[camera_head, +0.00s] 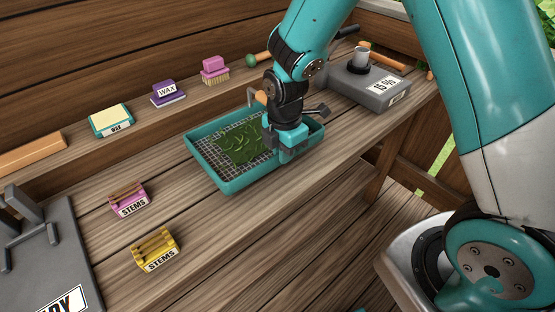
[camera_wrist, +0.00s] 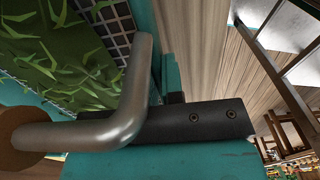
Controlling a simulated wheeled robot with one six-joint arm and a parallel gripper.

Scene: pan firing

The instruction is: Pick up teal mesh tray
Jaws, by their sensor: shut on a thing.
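The teal mesh tray (camera_head: 208,160) lies on the wooden bench in the middle of the head view, with green leaves (camera_head: 240,142) on its mesh. My gripper (camera_head: 291,150) is at the tray's right front side and is shut on its rim. In the wrist view the tray's mesh (camera_wrist: 112,25) and the leaves (camera_wrist: 60,60) fill the upper left. A bent metal bar with a wooden end (camera_wrist: 125,125) crosses close to the wrist camera. The fingertips are partly hidden. I cannot tell whether the tray is clear of the bench.
Pink (camera_head: 128,201) and yellow (camera_head: 155,249) STEMS boxes stand left of the tray. A grey scale (camera_head: 365,85) with a cup stands to the right. A grey stand (camera_head: 45,250) is at far left.

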